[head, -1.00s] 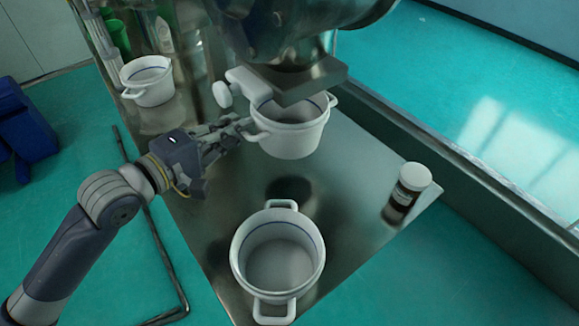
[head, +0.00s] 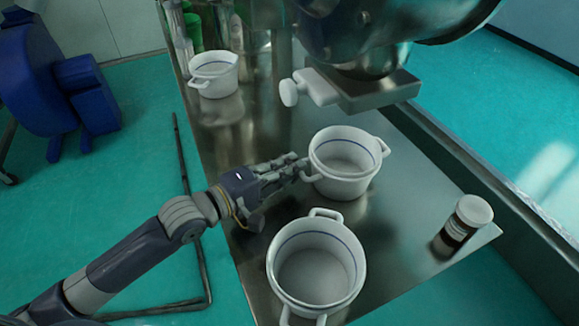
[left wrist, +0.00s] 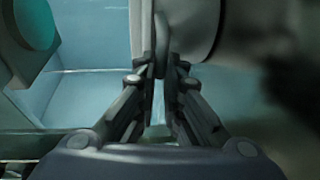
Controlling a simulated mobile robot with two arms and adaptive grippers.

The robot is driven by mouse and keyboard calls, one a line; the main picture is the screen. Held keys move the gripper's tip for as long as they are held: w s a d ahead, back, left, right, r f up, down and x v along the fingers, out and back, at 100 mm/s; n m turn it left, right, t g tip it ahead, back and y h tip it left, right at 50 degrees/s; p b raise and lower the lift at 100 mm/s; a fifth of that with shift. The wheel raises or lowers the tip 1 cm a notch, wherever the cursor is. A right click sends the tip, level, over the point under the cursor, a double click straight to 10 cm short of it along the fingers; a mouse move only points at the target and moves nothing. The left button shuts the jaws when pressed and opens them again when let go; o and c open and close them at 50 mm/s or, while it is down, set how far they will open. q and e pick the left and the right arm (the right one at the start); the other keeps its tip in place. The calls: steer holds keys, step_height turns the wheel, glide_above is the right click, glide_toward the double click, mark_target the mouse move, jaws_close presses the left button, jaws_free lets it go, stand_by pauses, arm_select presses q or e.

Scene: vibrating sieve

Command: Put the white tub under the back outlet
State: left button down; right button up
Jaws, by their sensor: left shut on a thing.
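A white tub (head: 343,183) with a blue line inside its rim is upright beyond the front tub. My left gripper (head: 299,172) is shut on its left handle. In the left wrist view, the handle (left wrist: 160,60) is between the fingers (left wrist: 158,85). The tub is below and in front of a rectangular metal outlet (head: 372,98) of the sieve; its rim is clear of the outlet. I cannot tell whether its base touches the table. Which outlet is the back one is unclear. My right gripper is not in view.
A second white tub (head: 276,280) stands at the table's near end. A third (head: 213,77) stands at the far left. A brown jar with a white lid (head: 462,225) is near the right edge of the steel table (head: 405,215). A white knob (head: 310,88) juts beside the outlet.

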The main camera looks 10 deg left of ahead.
arm_select(q)
steer(key=c, duration=1.7)
jaws_free()
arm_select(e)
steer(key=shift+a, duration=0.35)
arm_select(q)
steer(key=shift+s+a, duration=0.3)
steer(key=shift+s, duration=0.05)
steer(key=b+v, duration=0.1)
steer(key=v, duration=0.7)
steer(key=shift+s+a+b, duration=0.1)
steer(key=shift+s+b, duration=0.1)
steer(key=shift+b, duration=0.1)
steer(key=shift+v, duration=1)
steer(key=shift+s+a+r, duration=0.1)
steer(key=shift+s+a, duration=0.05)
steer(key=shift+a, duration=0.1)
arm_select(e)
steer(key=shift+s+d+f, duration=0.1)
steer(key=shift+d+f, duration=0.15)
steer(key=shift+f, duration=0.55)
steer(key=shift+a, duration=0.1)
